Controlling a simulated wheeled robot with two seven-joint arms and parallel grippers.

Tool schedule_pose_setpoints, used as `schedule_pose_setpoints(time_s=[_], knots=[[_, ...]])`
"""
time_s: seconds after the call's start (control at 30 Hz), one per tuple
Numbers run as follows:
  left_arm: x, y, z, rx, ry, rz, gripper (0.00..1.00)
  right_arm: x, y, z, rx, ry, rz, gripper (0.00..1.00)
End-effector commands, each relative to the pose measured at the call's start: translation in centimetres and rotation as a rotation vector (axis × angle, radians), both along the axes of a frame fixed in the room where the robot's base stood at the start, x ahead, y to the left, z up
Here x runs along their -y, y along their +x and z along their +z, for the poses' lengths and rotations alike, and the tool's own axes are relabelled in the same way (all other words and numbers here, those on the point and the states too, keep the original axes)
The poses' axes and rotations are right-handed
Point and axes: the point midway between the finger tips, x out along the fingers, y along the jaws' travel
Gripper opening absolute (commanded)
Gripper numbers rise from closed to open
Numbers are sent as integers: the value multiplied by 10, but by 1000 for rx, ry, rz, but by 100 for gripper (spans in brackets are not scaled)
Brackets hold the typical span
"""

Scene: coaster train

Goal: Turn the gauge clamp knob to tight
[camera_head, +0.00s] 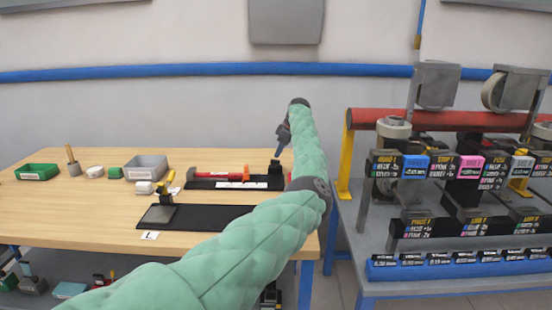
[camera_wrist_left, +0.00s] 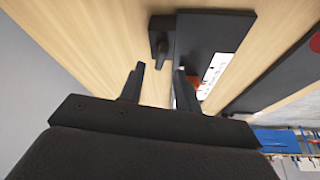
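A dark clamp block (camera_head: 276,169) stands at the right end of the black gauge tray (camera_head: 200,186) in the head view. In the left wrist view, a small black knob with a lever-like part (camera_wrist_left: 158,42) shows at the end of the dark tray (camera_wrist_left: 212,38); its exact setting is hard to tell. My left gripper (camera_head: 281,150) points down just above the clamp block. In the wrist view its two fingers (camera_wrist_left: 160,68) are apart with nothing between them, and the knob lies just beyond the tips. My right gripper is not in view.
A red and orange tool (camera_head: 220,174) lies in the gauge tray. A second black tray (camera_head: 212,217) lies nearer on the table. A green bin (camera_head: 38,171) and a grey bin (camera_head: 146,167) stand left. A rack with a red bar (camera_head: 440,119) stands right.

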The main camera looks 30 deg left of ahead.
Motion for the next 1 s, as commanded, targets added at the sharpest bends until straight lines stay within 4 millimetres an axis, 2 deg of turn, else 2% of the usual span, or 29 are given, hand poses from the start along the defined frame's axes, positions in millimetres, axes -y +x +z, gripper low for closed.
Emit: schedule_pose_setpoints(time_s=[0.1, 0.3, 0.67, 0.83, 1.0], knots=[[-6, -2, -15, -1, -2, 1, 33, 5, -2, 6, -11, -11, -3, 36], [-13, -4, -33, -1, -1, 0, 33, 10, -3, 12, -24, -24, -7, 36], [-15, -5, -38, 0, 0, 0, 33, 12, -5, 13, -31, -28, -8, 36], [-15, -5, -38, 0, -1, 0, 1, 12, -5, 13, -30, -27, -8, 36], [-15, -5, -38, 1, -1, -1, 0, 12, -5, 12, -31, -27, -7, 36]])
